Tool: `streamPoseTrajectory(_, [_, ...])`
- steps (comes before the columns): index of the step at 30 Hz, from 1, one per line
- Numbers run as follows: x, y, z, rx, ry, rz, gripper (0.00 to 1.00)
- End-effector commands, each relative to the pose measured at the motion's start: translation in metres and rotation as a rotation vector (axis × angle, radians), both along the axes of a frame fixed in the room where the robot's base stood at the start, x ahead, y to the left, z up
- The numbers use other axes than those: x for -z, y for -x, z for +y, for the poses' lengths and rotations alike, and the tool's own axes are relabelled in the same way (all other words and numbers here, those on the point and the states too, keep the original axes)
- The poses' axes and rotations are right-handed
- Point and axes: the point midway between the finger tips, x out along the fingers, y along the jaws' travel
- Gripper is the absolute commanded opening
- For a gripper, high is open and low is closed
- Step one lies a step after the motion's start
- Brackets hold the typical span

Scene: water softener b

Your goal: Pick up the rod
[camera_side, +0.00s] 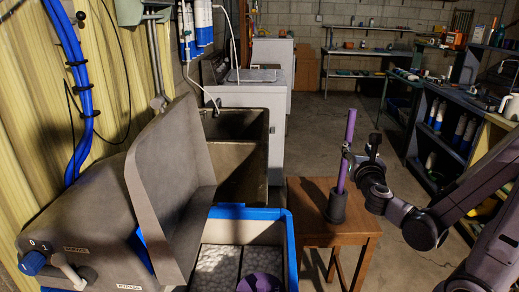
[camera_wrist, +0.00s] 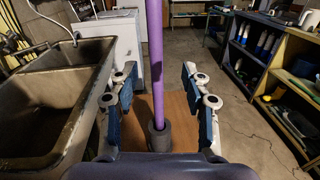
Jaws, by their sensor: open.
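The purple rod (camera_side: 346,145) stands upright in a dark cylindrical holder (camera_side: 337,207) on a small wooden table (camera_side: 305,231). In the wrist view the rod (camera_wrist: 156,60) rises between the fingers from its holder (camera_wrist: 159,137). My gripper (camera_side: 349,164) is at the rod's height in the side view. In the wrist view my gripper (camera_wrist: 162,90) is open, with one blue-padded finger on each side of the rod and a visible gap to each. The side view does not show clearly whether anything touches the rod.
A softener unit (camera_side: 80,225) with an open lid stands at left above a blue-rimmed tank (camera_side: 285,215) of white pellets. A sink (camera_side: 240,140) is behind it. Shelves (camera_side: 440,135) stand at right. The floor (camera_wrist: 255,120) right of the table is clear.

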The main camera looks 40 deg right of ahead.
Motion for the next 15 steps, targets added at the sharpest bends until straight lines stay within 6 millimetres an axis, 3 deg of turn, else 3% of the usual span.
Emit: streamPoseTrajectory(15, [-0.003,-0.035,-0.042,0.001,0.048,0.028,0.48])
